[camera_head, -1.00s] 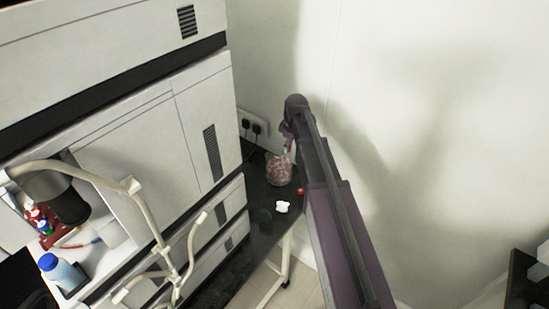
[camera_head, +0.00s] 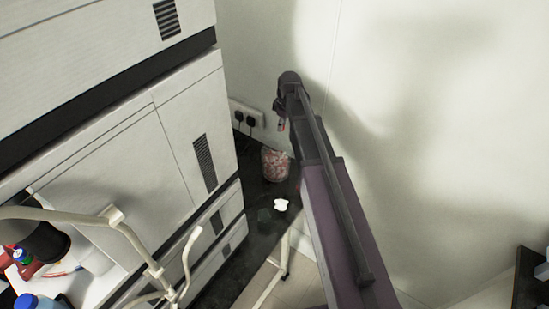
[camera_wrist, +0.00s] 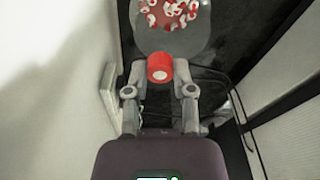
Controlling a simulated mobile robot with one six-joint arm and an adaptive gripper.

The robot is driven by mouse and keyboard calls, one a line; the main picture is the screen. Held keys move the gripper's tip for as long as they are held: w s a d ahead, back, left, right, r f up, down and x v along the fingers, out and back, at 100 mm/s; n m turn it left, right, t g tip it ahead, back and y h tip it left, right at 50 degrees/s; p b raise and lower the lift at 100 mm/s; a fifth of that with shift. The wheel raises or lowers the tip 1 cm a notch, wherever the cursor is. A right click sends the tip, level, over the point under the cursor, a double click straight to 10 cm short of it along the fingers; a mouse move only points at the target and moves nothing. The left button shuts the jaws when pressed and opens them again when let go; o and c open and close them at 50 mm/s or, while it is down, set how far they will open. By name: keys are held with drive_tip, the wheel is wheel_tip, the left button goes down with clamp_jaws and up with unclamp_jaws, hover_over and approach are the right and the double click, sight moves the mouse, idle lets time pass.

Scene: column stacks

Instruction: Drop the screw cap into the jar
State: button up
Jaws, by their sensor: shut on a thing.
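The screw cap (camera_wrist: 160,68), red with a pale spot on its near end, sits between the fingertips of my gripper (camera_wrist: 159,76) in the wrist view. My gripper is shut on it. The clear jar (camera_wrist: 196,40) is just beyond the cap in that view, with red and white pieces inside. In the head view the jar (camera_head: 275,165) stands upright on the dark bench, and my gripper (camera_head: 281,126) is above it near the wall. The cap is too small to make out clearly there.
Large white cabinets (camera_head: 180,140) stand close on the left. A wall socket with black plugs (camera_head: 246,116) and cables is behind the jar. The wall bounds the right side.

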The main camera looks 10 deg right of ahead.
sight(281, 136)
drive_tip(key=shift+a+f, duration=0.15)
drive_tip(key=shift+f, duration=0.2)
wheel_tip(281, 136, down, 5)
drive_tip(key=b, duration=0.6)
drive_tip(key=shift+f, duration=0.2)
drive_tip(key=o, duration=0.7)
drive_tip(key=shift+o, duration=0.2)
drive_tip(key=shift+r, duration=0.2)
